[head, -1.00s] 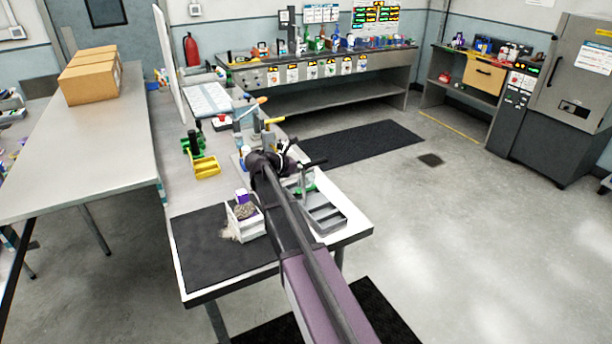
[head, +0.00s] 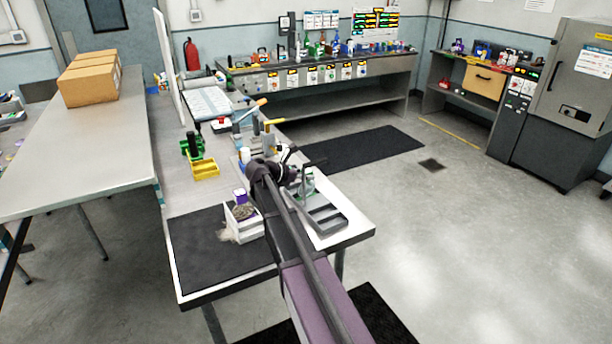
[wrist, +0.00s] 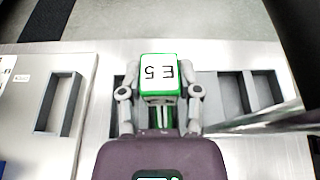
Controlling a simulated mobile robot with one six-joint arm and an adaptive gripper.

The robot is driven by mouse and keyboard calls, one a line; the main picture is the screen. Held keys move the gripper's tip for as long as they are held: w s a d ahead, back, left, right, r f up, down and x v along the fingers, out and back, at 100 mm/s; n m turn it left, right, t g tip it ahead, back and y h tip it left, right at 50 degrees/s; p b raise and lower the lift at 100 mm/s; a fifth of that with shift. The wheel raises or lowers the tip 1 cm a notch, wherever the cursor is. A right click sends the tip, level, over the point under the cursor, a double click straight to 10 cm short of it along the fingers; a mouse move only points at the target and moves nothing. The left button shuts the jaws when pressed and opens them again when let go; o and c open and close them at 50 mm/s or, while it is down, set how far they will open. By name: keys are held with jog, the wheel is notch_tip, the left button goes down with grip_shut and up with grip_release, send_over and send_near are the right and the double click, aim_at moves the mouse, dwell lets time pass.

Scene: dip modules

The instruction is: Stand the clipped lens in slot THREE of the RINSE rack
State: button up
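My gripper (wrist: 160,100) is shut on a green clip with a white top marked E5 (wrist: 158,72), which reads upside down in the wrist view. The grey fingers press on its left and right sides. The lens itself is hidden from above. Below the clip lies a pale metal rack (wrist: 212,103) with dark rectangular slots on both sides of the gripper. The clip and my fingers cover the middle of it. I cannot read a RINSE label or slot numbers. In the head view, the grey rack (head: 328,218) is at the bench's right end, partly behind my arm.
A silver rod (wrist: 265,119) crosses the right of the wrist view. Another slotted grey piece (wrist: 62,100) lies to the left. On the bench, a white box (head: 243,222) stands left of my arm, by a black mat (head: 210,255). A yellow bin (head: 205,168) is farther back.

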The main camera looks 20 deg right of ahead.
jog(key=shift+o, duration=1.4)
jog(key=shift+r, duration=0.1)
jog(key=shift+r, duration=0.15)
jog(key=p+v, duration=0.5)
jog(key=v, duration=0.7)
